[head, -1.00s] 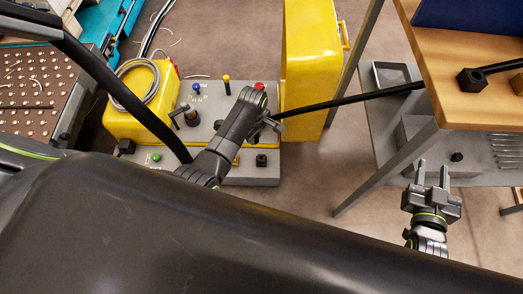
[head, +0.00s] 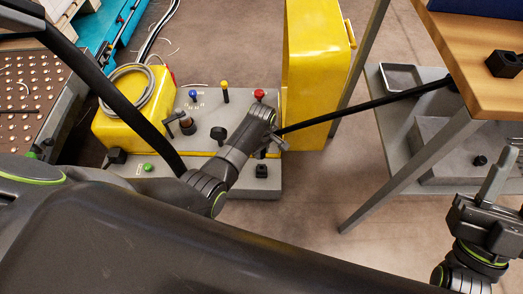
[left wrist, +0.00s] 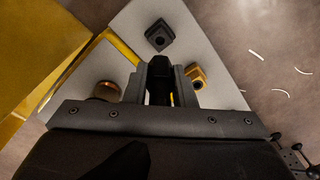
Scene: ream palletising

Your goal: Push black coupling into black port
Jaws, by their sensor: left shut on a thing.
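My left gripper (head: 274,146) is shut on the black coupling (left wrist: 160,72), above the grey panel's right end. In the left wrist view the coupling is a dark shape between the fingers. The black port (head: 262,170) is a small square block on the panel, just below the gripper in the head view. In the left wrist view the port (left wrist: 160,36) lies straight beyond the coupling's tip; I cannot tell whether they touch. My right gripper (head: 508,192) is open and empty at the lower right of the head view.
A yellow port (left wrist: 196,76) sits beside the held coupling. A black hose (head: 360,112) runs from near the left gripper to the wooden table (head: 470,50). The grey panel (head: 205,130) carries several coloured knobs. A yellow cabinet (head: 312,75) stands behind; floor between panel and table is clear.

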